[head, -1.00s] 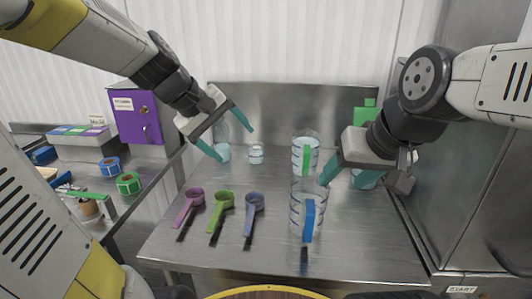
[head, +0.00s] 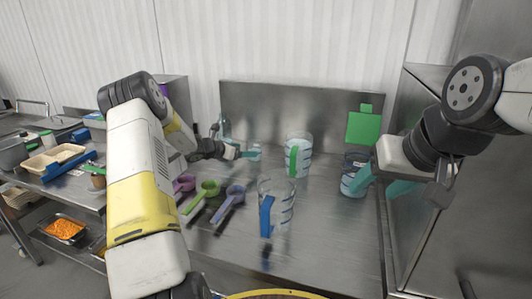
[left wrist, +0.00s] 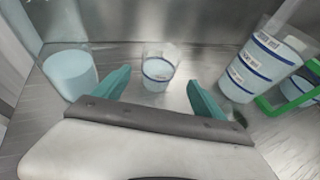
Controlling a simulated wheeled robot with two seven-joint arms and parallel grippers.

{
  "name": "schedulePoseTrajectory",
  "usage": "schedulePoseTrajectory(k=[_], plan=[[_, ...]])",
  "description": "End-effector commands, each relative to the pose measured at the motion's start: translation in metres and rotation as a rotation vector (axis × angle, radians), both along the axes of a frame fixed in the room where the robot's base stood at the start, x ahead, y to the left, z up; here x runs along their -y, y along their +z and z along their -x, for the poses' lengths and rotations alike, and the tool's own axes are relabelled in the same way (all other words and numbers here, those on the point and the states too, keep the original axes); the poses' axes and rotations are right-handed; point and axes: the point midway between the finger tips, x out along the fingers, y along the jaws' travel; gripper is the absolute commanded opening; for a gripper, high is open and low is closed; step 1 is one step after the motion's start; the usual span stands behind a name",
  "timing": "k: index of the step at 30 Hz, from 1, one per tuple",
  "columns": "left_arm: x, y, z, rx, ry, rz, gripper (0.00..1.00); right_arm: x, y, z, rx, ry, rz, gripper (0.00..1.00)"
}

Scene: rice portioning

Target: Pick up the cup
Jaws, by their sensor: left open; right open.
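A small clear cup with blue markings (head: 256,152) stands upright on the steel table towards the back. In the left wrist view the cup (left wrist: 158,73) is ahead of my left gripper (left wrist: 160,92), in line with the gap between its teal fingers. The left gripper (head: 240,153) is open, low over the table and just left of the cup in the head view; whether it touches the cup I cannot tell. My right gripper (head: 380,186) is open at the right, its fingers by a clear blue-marked container (head: 352,166).
Clear measuring jugs with a green handle (head: 304,142) and a blue handle (head: 283,206) stand right of the cup. Green (head: 207,190) and blue (head: 233,194) scoops lie in front. A container of pale contents (left wrist: 70,73) stands left of the cup in the wrist view.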

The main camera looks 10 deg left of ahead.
Motion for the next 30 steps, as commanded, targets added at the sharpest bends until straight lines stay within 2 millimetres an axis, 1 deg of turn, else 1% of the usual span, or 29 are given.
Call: schedulePoseTrajectory(k=[2, 11, 15, 18, 21, 27, 28, 30], plan=[[0.000, -0.004, -0.005, -0.004, 0.012, 0.013, 0.81, 0.000, 0.000, 0.000, 0.000, 0.000, 0.000, 0.58], [0.018, -0.019, -0.030, -0.004, 0.009, 0.011, 0.81, 0.000, 0.000, 0.000, 0.000, 0.000, 0.000, 0.58], [0.029, -0.031, -0.046, -0.004, 0.006, 0.010, 0.81, 0.000, 0.000, 0.000, 0.000, 0.000, 0.000, 0.58], [0.034, -0.035, -0.056, -0.004, 0.008, 0.009, 0.81, 0.000, 0.000, 0.000, 0.000, 0.000, 0.000, 0.58], [0.036, -0.036, -0.060, -0.003, 0.009, 0.008, 0.81, 0.000, 0.000, 0.000, 0.000, 0.000, 0.000, 0.58], [0.036, -0.036, -0.061, -0.003, 0.009, 0.009, 0.81, 0.000, 0.000, 0.000, 0.000, 0.000, 0.000, 0.58], [0.036, -0.036, -0.061, -0.003, 0.009, 0.009, 0.79, 0.000, 0.000, 0.000, 0.000, 0.000, 0.000, 0.58], [0.036, -0.036, -0.061, -0.003, 0.009, 0.009, 0.65, 0.000, 0.000, 0.000, 0.000, 0.000, 0.000, 0.58]])
